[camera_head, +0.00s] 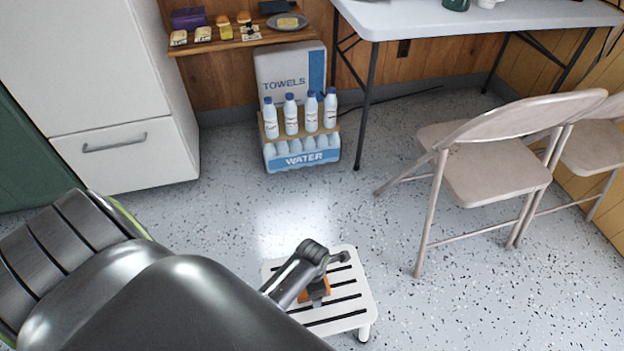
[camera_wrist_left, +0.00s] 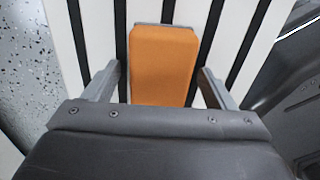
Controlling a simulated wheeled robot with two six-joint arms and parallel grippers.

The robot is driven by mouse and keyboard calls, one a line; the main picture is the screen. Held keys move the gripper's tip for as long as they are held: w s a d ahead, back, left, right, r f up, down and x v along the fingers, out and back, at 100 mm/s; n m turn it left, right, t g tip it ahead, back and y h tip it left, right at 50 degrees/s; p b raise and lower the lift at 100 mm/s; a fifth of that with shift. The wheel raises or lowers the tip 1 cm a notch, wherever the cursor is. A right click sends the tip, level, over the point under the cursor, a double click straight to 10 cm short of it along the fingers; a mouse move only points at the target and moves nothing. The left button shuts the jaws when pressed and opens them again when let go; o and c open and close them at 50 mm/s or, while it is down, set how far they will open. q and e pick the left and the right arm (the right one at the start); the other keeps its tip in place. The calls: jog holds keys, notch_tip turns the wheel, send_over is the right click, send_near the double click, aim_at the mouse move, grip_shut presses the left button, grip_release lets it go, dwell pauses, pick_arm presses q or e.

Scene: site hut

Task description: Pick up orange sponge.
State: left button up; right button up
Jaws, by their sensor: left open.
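The orange sponge (camera_wrist_left: 164,62) lies on a white slatted stool (camera_wrist_left: 232,38) in the left wrist view. It has a grey edge at its far end. My left gripper (camera_wrist_left: 160,82) is open, with one finger on each side of the sponge and a gap to each. In the head view my left gripper (camera_head: 332,262) is over the stool (camera_head: 345,314), and only part of the sponge (camera_head: 318,291) shows under it. The near end of the sponge is hidden by the gripper body in the wrist view. My right gripper is not in view.
A crate of water bottles (camera_head: 301,154) stands in front of a towels box (camera_head: 290,70) by the wall. A white table (camera_head: 460,18) is at the back. A beige folding chair (camera_head: 490,165) stands right of the stool. A white cabinet (camera_head: 110,90) is at left. Floor around the stool is clear.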

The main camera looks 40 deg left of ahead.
pick_arm(q)
jog(key=shift+c, duration=0.5)
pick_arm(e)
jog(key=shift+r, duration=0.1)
pick_arm(q)
jog(key=c, duration=0.9)
jog(key=shift+c, duration=0.2)
